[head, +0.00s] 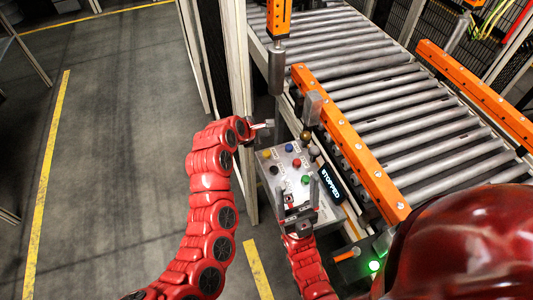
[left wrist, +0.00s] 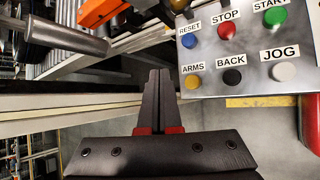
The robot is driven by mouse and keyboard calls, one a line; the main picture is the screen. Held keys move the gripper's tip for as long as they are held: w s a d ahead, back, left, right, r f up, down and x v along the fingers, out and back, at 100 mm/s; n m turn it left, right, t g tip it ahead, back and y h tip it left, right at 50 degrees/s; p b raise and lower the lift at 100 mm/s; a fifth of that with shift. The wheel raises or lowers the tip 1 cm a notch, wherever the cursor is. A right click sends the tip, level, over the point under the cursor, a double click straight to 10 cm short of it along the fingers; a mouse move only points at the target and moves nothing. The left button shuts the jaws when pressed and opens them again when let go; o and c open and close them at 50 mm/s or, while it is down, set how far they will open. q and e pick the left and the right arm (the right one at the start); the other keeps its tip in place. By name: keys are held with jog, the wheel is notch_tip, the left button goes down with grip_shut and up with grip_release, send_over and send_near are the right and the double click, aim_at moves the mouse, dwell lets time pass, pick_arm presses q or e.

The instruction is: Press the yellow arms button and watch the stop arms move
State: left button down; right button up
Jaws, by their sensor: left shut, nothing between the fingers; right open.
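The yellow ARMS button (left wrist: 193,82) is at the lower left of the panel in the left wrist view, beside the black BACK button (left wrist: 232,77). It also shows on the grey control box (head: 265,164) in the head view as a yellow dot (head: 266,153). My left gripper (head: 270,125) is shut and empty, above the yellow button in the head view. In the left wrist view its fingertips (left wrist: 159,72) are left of the button, apart from it in the picture. My right gripper (head: 297,190) is open over the box's lower part. I cannot clearly identify the stop arms.
The roller conveyor (head: 400,115) runs between orange rails (head: 350,140). A display reading STOPPED (head: 330,184) is beside the box. A post (head: 240,80) stands near my left arm. A green lamp (head: 374,265) glows at lower right.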

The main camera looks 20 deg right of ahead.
aim_at(264, 155)
pick_arm(q)
notch_tip(264, 155, down, 7)
jog(key=b, duration=0.3)
jog(key=shift+f, duration=0.3)
dwell(1.7)
jog(key=shift+f+b, duration=0.35)
jog(key=shift+f, duration=0.05)
jog(key=shift+f, duration=0.5)
dwell(0.6)
jog(key=shift+r+p, duration=0.3)
jog(key=shift+r, duration=0.6)
